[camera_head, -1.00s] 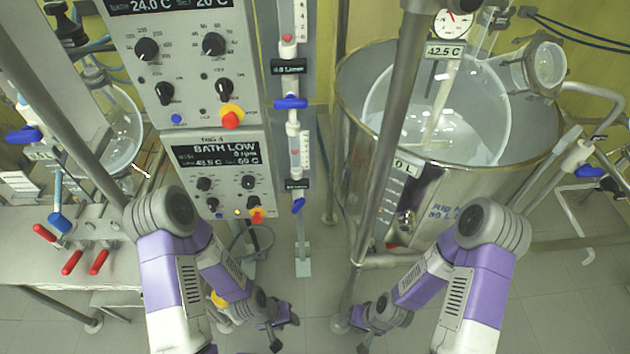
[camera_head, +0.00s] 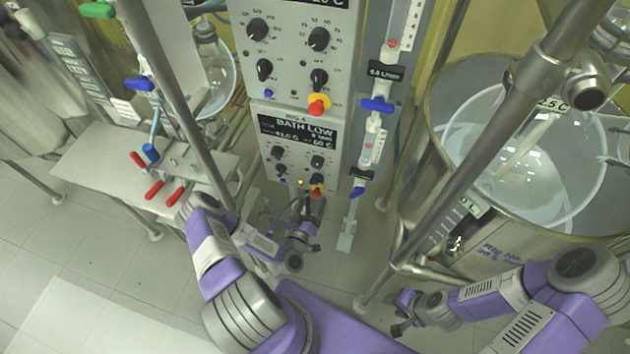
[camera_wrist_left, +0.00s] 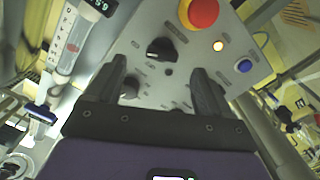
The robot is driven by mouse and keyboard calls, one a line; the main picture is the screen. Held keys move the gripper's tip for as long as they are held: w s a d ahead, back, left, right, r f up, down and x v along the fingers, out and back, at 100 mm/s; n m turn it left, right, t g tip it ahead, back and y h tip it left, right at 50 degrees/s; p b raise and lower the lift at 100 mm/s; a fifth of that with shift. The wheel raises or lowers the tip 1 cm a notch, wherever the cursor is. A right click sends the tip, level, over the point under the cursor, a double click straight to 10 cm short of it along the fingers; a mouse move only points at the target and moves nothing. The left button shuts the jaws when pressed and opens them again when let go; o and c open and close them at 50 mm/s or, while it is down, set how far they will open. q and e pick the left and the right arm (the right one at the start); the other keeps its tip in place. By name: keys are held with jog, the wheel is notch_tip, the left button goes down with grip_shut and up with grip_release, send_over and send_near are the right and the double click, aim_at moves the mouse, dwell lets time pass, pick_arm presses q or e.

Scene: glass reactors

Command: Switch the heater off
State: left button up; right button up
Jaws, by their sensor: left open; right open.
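The lower control panel (camera_head: 268,137) reads "BATH LOW" and has several black knobs, a blue button (camera_head: 283,181), a lit yellow lamp (camera_head: 300,182) and a red button on a yellow collar (camera_head: 317,190). My left gripper (camera_head: 303,205) is just below and in front of this panel. In the left wrist view its fingers (camera_wrist_left: 160,70) are open and empty, with a black knob (camera_wrist_left: 160,49) seen between and beyond the fingertips. A second knob (camera_wrist_left: 131,88) is partly behind the left finger. The knob labels are too small to read. My right gripper (camera_head: 402,315) is open, low, near the floor.
Another control panel (camera_head: 288,65) sits above. A flow-meter column with blue valves (camera_head: 377,105) stands right of the panels. A metal post (camera_head: 480,150) and steel vessel (camera_head: 440,110) are further right. A bench with red-handled valves (camera_head: 165,190) is left.

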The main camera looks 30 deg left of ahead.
aim_at(316, 184)
pick_arm(q)
jog(key=shift+y, duration=0.3)
jog(key=x, duration=0.7)
jog(key=shift+w+a+r+b, duration=0.15)
jog(key=shift+w+a+b, duration=0.05)
jog(key=shift+a+b, duration=0.15)
